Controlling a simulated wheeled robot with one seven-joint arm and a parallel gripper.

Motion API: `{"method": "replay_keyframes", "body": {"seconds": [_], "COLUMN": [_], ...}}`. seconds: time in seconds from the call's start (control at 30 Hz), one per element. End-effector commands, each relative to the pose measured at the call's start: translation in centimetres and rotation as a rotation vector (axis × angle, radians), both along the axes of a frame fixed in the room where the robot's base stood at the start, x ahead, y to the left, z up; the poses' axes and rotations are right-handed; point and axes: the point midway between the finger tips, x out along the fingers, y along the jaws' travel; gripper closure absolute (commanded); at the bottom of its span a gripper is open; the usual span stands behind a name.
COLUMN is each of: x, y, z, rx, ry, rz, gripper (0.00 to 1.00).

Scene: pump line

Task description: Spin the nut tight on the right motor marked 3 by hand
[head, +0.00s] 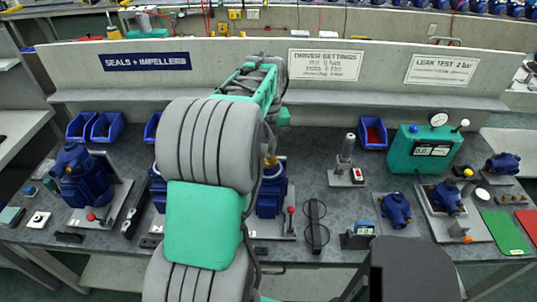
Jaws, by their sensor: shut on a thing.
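A blue motor (271,198) stands on a grey plate just right of my arm, and my arm covers its left part. A small brass-coloured piece (270,163) shows at its top, beside the arm; whether it is the nut is too small to tell. No mark 3 is readable on this motor. My arm rises from the bottom of the picture and bends over the bench above this motor. My gripper is hidden behind the arm links, so its jaws and their contact with the nut do not show.
Another blue motor (82,175) stands on a plate at the left. A red-tipped lever (291,210) stands right of the near motor. Further right are a black looped tool (316,225), a grey upright device (346,160) and a teal gauge box (425,150). A grey shelf wall backs the bench.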

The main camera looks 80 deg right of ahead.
Motion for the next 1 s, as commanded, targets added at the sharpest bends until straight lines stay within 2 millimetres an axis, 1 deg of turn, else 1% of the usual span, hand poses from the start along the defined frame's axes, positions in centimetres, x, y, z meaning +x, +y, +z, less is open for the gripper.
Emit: {"method": "replay_keyframes", "body": {"seconds": [0.07, 0.1, 0.13, 1.0], "x": [-0.04, -0.03, -0.04, -0.36], "y": [0.05, 0.06, 0.0, -0.88], "z": [0.14, 0.18, -0.22, -0.23], "rx": [0.002, 0.002, 0.001, -0.01], "ry": [0.001, 0.001, 0.0, 0.009], "rz": [-0.099, -0.181, -0.19, -0.22], "gripper": [1.0, 1.0, 1.0, 1.0]}}
